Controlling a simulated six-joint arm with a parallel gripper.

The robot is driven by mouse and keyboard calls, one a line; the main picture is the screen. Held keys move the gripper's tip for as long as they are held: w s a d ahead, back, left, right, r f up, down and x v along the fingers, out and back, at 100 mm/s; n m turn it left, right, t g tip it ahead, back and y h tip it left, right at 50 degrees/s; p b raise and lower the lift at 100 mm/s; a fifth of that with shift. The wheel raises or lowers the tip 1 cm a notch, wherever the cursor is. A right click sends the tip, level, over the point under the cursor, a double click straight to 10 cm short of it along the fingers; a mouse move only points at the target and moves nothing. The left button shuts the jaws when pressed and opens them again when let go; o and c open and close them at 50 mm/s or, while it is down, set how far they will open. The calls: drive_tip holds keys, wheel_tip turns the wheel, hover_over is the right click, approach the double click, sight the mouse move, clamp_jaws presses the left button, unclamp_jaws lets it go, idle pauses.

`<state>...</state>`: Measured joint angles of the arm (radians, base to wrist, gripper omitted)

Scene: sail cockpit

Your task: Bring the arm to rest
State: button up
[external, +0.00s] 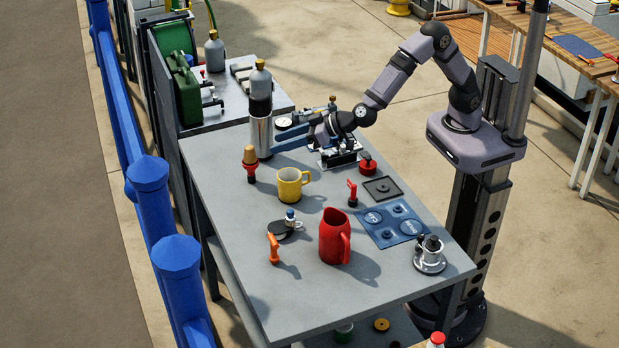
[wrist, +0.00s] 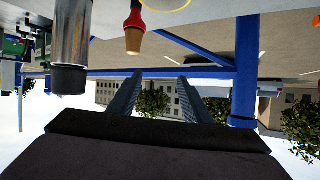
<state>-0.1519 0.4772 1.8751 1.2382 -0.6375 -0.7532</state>
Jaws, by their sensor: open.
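My arm reaches over the back of the grey table (external: 345,290), bent at the elbow. My gripper (external: 274,139) is low over the table's far end, and its long blue-grey fingers point left towards a steel cylinder (external: 260,137). The fingers also show apart in the wrist view (wrist: 157,82), with nothing between them. That view is upside down, and the steel cylinder (wrist: 70,40) stands to the left of the fingers there. I cannot tell how wide the gap to the cylinder is.
A tan-topped red item (external: 249,163) stands near the cylinder; it also shows in the wrist view (wrist: 134,32). A yellow mug (external: 290,187), red pitcher (external: 332,238) and blue mat (external: 376,232) are nearer the front. Metal gear sits under my wrist. Air above the table is clear.

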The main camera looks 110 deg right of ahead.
drive_tip(key=s+a+r+n+g+y+p, duration=0.3)
drive_tip(key=s+a+r+n+y+p, duration=0.15)
drive_tip(key=s+a+y+p, duration=0.5)
drive_tip(key=s+d+n+g+h+p, duration=0.15)
drive_tip(key=s+g, duration=0.25)
drive_tip(key=s, duration=1)
drive_tip(key=s+d+n+g+h+p, duration=0.1)
drive_tip(key=s+d+g+h+p, duration=0.2)
drive_tip(key=s, duration=1.2)
drive_tip(key=shift+g+y, duration=0.6)
drive_tip(key=shift+y, duration=0.1)
drive_tip(key=f+b, duration=0.5)
drive_tip(key=shift+w+f, duration=0.1)
drive_tip(key=shift+w, duration=0.15)
